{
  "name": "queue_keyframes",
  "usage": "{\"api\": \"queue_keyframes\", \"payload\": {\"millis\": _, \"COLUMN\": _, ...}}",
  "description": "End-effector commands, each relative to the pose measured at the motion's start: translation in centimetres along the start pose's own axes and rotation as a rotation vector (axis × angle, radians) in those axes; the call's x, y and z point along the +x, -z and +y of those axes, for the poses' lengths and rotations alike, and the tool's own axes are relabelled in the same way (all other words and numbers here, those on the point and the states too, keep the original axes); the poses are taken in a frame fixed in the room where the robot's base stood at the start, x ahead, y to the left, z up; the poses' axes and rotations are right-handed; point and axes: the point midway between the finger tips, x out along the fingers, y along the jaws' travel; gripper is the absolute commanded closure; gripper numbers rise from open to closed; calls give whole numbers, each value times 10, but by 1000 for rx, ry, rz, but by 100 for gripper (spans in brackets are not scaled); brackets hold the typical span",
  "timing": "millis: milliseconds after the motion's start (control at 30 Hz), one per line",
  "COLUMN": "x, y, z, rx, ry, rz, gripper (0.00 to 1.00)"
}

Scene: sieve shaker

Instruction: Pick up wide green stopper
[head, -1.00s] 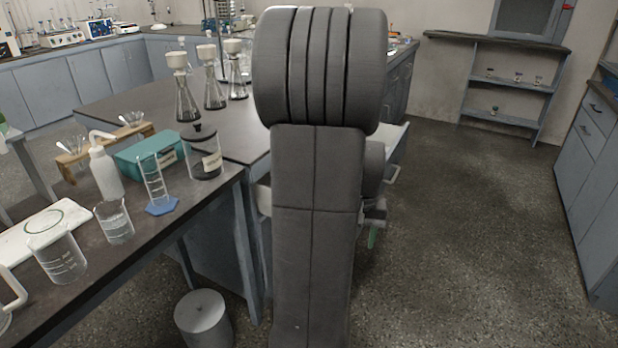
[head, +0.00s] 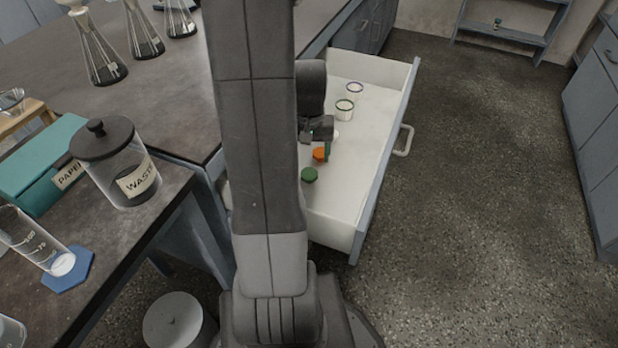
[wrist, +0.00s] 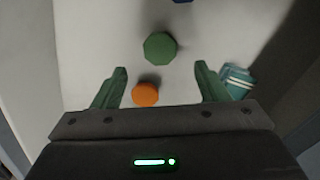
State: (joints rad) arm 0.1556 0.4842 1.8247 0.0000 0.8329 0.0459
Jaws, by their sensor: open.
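The wide green stopper (head: 310,174) lies in the open white drawer, near its front-left part in the head view. In the wrist view the green stopper (wrist: 159,46) is a flat faceted disc just beyond the fingertips, roughly centred between them. A smaller orange stopper (head: 320,154) lies beside it; in the wrist view this orange stopper (wrist: 146,94) shows between the fingers, nearer the left one. My gripper (wrist: 160,70) is open and empty, its green fingers spread and pointing down into the drawer. In the head view my arm partly hides the gripper (head: 322,143).
The drawer's wall (head: 384,155) stands to the right. Two rimmed jars (head: 355,89) (head: 344,107) stand deeper in the drawer. A waste jar (head: 118,165) stands on the bench.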

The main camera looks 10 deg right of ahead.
Motion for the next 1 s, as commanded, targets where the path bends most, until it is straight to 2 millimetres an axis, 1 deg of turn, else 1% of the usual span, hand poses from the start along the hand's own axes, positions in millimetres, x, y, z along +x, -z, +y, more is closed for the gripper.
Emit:
{"api": "queue_keyframes", "payload": {"millis": 33, "x": 6, "y": 0, "z": 0, "rx": 0, "ry": 0, "rz": -2, "gripper": 33}}
{"api": "queue_keyframes", "payload": {"millis": 167, "x": 12, "y": 0, "z": 0, "rx": 0, "ry": 0, "rz": 0, "gripper": 33}}
{"api": "queue_keyframes", "payload": {"millis": 267, "x": 20, "y": -1, "z": 0, "rx": 0, "ry": 0, "rz": -2, "gripper": 33}}
{"api": "queue_keyframes", "payload": {"millis": 433, "x": 46, "y": -3, "z": -1, "rx": 0, "ry": 0, "rz": -4, "gripper": 33}}
{"api": "queue_keyframes", "payload": {"millis": 533, "x": 59, "y": -2, "z": -1, "rx": 0, "ry": 0, "rz": -2, "gripper": 33}}
{"api": "queue_keyframes", "payload": {"millis": 600, "x": 62, "y": -2, "z": -1, "rx": 0, "ry": 0, "rz": -1, "gripper": 33}}
{"api": "queue_keyframes", "payload": {"millis": 767, "x": 61, "y": -2, "z": -1, "rx": 0, "ry": 0, "rz": 1, "gripper": 33}}
{"api": "queue_keyframes", "payload": {"millis": 800, "x": 61, "y": -2, "z": -1, "rx": 0, "ry": 0, "rz": 1, "gripper": 34}}
{"api": "queue_keyframes", "payload": {"millis": 967, "x": 61, "y": -2, "z": -1, "rx": 0, "ry": 0, "rz": 1, "gripper": 66}}
{"api": "queue_keyframes", "payload": {"millis": 1000, "x": 61, "y": -2, "z": -1, "rx": 0, "ry": 0, "rz": 1, "gripper": 74}}
